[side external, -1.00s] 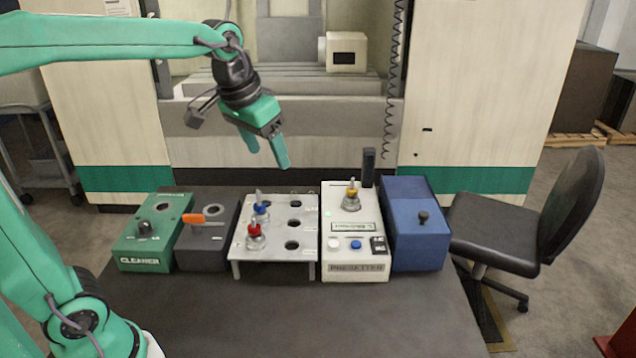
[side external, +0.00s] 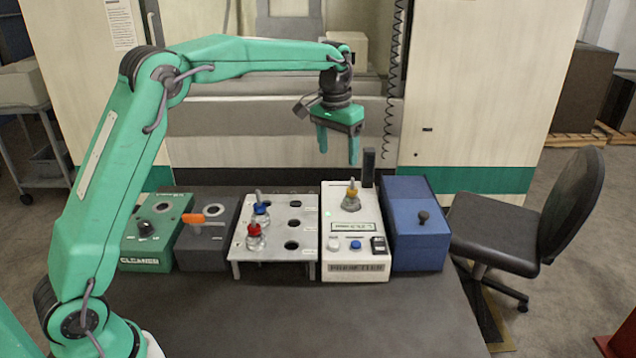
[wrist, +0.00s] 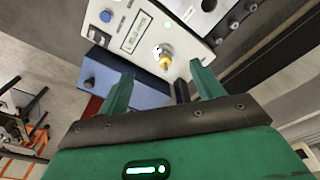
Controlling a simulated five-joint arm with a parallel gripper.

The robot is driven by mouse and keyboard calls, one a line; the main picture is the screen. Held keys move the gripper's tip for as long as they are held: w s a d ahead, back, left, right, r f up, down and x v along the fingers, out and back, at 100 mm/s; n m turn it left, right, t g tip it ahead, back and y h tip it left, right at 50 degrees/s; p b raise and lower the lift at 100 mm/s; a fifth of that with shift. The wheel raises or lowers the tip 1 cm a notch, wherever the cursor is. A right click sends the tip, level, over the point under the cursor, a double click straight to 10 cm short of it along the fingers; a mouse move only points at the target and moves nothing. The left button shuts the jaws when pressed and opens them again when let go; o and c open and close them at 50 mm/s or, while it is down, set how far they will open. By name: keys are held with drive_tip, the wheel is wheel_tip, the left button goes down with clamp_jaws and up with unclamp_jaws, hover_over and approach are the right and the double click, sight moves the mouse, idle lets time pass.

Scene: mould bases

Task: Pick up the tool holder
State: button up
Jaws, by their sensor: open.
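A tool holder with a yellow collar (side external: 351,197) stands upright on the white presetter (side external: 355,262). In the wrist view the yellow-collared holder (wrist: 165,58) shows just beyond and between my fingertips. Two more tool holders, one with a red collar (side external: 254,238) and one with a blue collar (side external: 261,210), stand in the silver rack (side external: 270,254). My gripper (side external: 338,158) is open and empty, pointing down above and slightly behind the presetter, clear of the yellow-collared holder. It also shows in the wrist view (wrist: 158,78).
A blue box with a dark knob (side external: 418,240) stands right of the presetter. A dark post (side external: 368,166) rises behind the presetter. A green cleaner box (side external: 150,246) and a dark box with an orange lever (side external: 203,246) stand left. The front of the table (side external: 300,320) is clear.

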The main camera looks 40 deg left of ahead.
sight(352, 179)
drive_tip(key=shift+g, duration=0.6)
drive_tip(key=w+f, duration=0.4)
drive_tip(key=f, duration=0.1)
drive_tip(key=w+f, duration=0.2)
drive_tip(key=f, duration=0.1)
drive_tip(key=shift+a+f, duration=0.1)
drive_tip(key=shift+a, duration=0.05)
drive_tip(key=shift+f, duration=0.1)
drive_tip(key=shift+f, duration=1.2)
drive_tip(key=shift+f, duration=0.1)
drive_tip(key=shift+w+f, duration=0.15)
drive_tip(key=shift+f, duration=2.35)
drive_tip(key=shift+c, duration=0.5)
drive_tip(key=shift+r, duration=0.1)
clamp_jaws()
